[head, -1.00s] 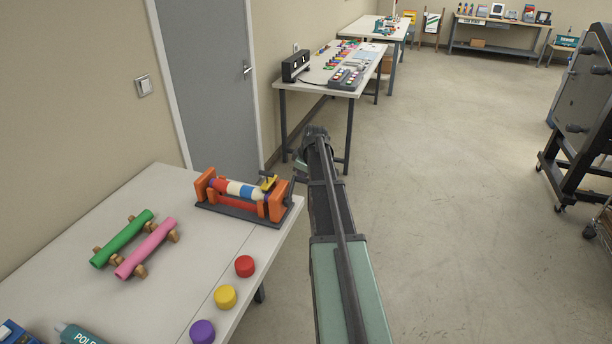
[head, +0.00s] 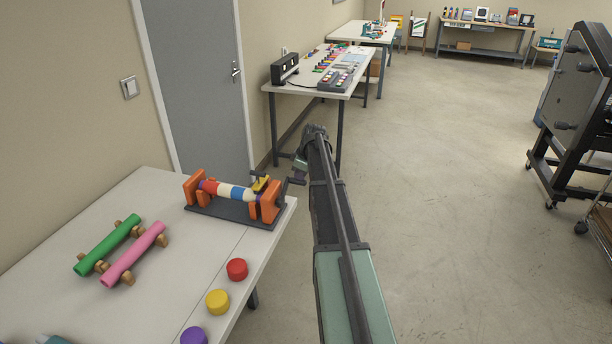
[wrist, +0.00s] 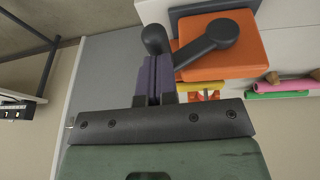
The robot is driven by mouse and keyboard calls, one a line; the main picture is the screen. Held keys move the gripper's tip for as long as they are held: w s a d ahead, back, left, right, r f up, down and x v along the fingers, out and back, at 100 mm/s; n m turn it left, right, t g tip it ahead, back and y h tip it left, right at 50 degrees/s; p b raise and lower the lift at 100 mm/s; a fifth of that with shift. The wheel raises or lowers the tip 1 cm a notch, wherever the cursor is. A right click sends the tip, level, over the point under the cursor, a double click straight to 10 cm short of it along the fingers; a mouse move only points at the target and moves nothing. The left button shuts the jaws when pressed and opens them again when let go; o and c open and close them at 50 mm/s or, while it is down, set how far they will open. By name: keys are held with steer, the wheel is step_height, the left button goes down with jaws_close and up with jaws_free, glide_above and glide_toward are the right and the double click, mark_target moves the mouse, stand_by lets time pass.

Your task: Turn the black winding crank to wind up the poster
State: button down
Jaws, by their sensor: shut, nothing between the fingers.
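The poster winder (head: 232,216) stands at the table's far right corner, with orange end blocks and a red, white and blue striped roll (head: 228,191) between them. Its black winding crank (head: 283,192) sticks out on the right side. In the wrist view the crank arm (wrist: 207,47) slants across an orange block, and a rounded black handle end (wrist: 154,38) shows just beyond my fingertips. My gripper (wrist: 153,72) is shut, its purple-grey fingers together and empty, close to the handle. Whether they touch it I cannot tell. In the head view my gripper (head: 300,167) is beside the crank, partly hidden by my arm.
A green tube (head: 108,245) and a pink tube (head: 133,254) lie on wooden rests on the table (head: 180,268). Red (head: 237,269), yellow (head: 217,301) and purple (head: 194,336) round pieces line its right edge. Open floor (head: 440,200) lies to the right.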

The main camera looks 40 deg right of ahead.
steer(key=w+a+p+v, duration=0.1)
steer(key=p+v, duration=1.2)
steer(key=shift+s+r, duration=0.15)
steer(key=shift+r, duration=0.3)
steer(key=shift+d, duration=0.15)
